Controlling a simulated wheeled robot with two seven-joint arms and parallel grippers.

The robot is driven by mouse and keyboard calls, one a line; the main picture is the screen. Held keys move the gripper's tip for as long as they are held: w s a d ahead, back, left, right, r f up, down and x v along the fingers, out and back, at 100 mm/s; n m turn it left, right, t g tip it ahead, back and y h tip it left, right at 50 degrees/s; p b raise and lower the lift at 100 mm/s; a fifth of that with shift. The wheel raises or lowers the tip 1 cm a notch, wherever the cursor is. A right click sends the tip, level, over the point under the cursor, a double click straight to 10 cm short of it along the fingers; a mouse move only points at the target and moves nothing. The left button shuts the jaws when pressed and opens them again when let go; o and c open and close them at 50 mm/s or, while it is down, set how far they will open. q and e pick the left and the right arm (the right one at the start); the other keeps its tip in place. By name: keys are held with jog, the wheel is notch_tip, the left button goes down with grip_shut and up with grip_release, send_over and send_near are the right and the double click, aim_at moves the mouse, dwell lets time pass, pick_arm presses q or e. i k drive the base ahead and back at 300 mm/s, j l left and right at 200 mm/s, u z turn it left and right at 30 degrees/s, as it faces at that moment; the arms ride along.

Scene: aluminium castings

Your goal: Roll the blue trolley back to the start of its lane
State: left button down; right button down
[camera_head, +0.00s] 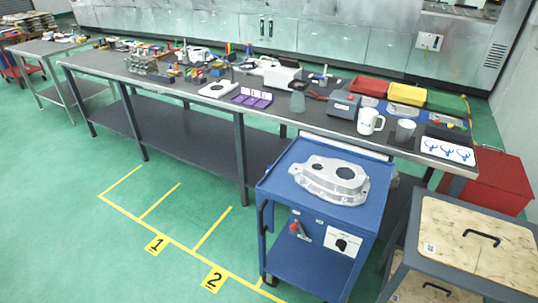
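The blue trolley (277,190) stands at the front of the long workbench, at the right end of the yellow floor markings. A grey aluminium casting (330,180) lies on its top. Its front has a red lever (297,229) and a black knob on a white plate (341,243). A black handle bar (263,218) runs down its left side. Yellow floor lines (175,241) mark lanes, with yellow number plates 1 (157,244) and 2 (215,279) in front. The trolley hides the floor behind it. Neither of my grippers is in view.
The long workbench (190,90) carries tools, a white mug (370,121) and coloured bins (407,94). A wooden-topped cabinet (470,245) stands close on the trolley's right. A red box (495,180) is behind it. Green floor to the left is clear.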

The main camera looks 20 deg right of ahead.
aim_at(312, 263)
jog(key=z, duration=1)
